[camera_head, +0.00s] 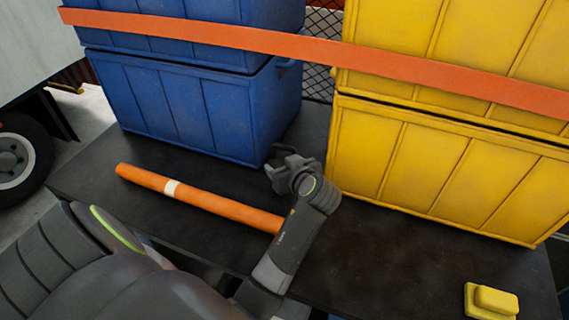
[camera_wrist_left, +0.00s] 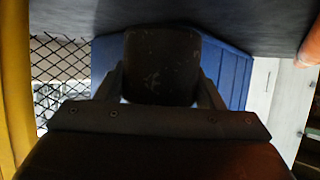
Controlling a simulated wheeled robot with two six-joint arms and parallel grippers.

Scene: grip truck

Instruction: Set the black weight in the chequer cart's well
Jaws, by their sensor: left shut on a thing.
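My left gripper (camera_head: 284,163) is over the dark truck bed, in front of the gap between the blue and yellow crates. In the left wrist view, my left gripper (camera_wrist_left: 160,88) is shut on the black weight (camera_wrist_left: 160,62), a dark scuffed cylinder between its two fingers. In the head view the weight cannot be told apart from the dark jaws. The chequer cart and its well show in neither view. My right gripper is not in view.
An orange rod (camera_head: 215,203) with a white band lies on the dark bed (camera_head: 400,255), partly behind my arm. Blue crates (camera_head: 190,110) and yellow crates (camera_head: 440,165) stand behind, under an orange strap (camera_head: 300,45). A yellow block (camera_head: 491,301) sits at the lower right.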

